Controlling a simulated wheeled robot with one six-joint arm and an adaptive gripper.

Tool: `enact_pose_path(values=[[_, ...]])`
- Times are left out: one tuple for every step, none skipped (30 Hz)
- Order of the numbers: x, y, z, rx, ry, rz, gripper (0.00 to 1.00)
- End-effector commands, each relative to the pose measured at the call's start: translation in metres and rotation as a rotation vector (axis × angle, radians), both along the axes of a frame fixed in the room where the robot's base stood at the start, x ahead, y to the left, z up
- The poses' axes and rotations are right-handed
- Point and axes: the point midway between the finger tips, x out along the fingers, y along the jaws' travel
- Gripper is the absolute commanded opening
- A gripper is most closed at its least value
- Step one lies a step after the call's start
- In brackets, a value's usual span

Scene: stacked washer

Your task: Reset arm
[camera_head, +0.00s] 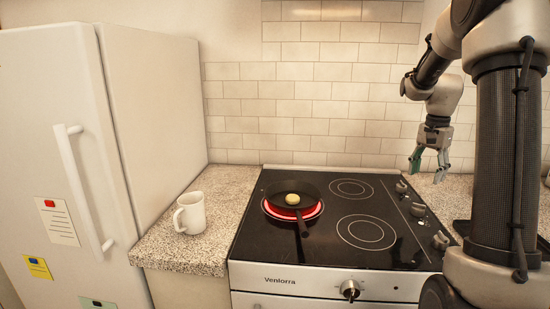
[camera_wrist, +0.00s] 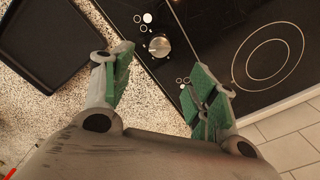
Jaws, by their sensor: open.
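My gripper (camera_head: 427,166) is raised above the right side of the stove, near the tiled back wall, with its fingers pointing down. In the wrist view my gripper (camera_wrist: 157,95) shows two green-padded fingers spread apart with nothing between them. Below the fingers are a stove knob (camera_wrist: 159,46) and the speckled counter beside the stove. My arm rises on the right of the head view and bends over toward the stove.
A black pan (camera_head: 291,188) holding a small pale round item (camera_head: 292,199) sits on a red glowing burner of the stove (camera_head: 283,258). A white mug (camera_head: 190,213) stands on the left counter by the fridge (camera_head: 150,110). A dark tray (camera_wrist: 42,38) lies on the other counter.

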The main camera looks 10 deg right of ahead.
Motion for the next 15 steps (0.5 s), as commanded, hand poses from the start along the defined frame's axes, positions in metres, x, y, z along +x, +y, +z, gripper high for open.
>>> enact_pose_path(values=[[0.001,0.000,0.000,-0.001,-0.003,0.038,0.58],[0.000,0.000,-0.001,-0.001,-0.003,0.070,0.58],[-0.005,0.002,-0.007,0.004,0.009,0.122,0.58],[-0.013,0.005,-0.016,0.014,0.027,0.169,0.58],[-0.024,0.010,-0.022,0.024,0.043,0.220,0.58],[-0.040,0.018,-0.021,0.027,0.047,0.295,0.58],[-0.050,0.026,-0.018,0.027,0.044,0.346,0.58],[-0.059,0.033,-0.015,0.026,0.040,0.390,0.58],[-0.070,0.043,-0.010,0.024,0.035,0.445,0.58],[-0.078,0.050,-0.007,0.020,0.030,0.484,0.58],[-0.086,0.057,-0.003,0.017,0.024,0.522,0.58],[-0.098,0.067,0.001,0.010,0.016,0.573,0.58],[-0.106,0.075,0.005,0.006,0.007,0.611,0.58],[-0.115,0.082,0.009,-0.001,-0.002,0.648,0.58],[-0.128,0.093,0.014,-0.012,-0.015,0.700,0.58]])
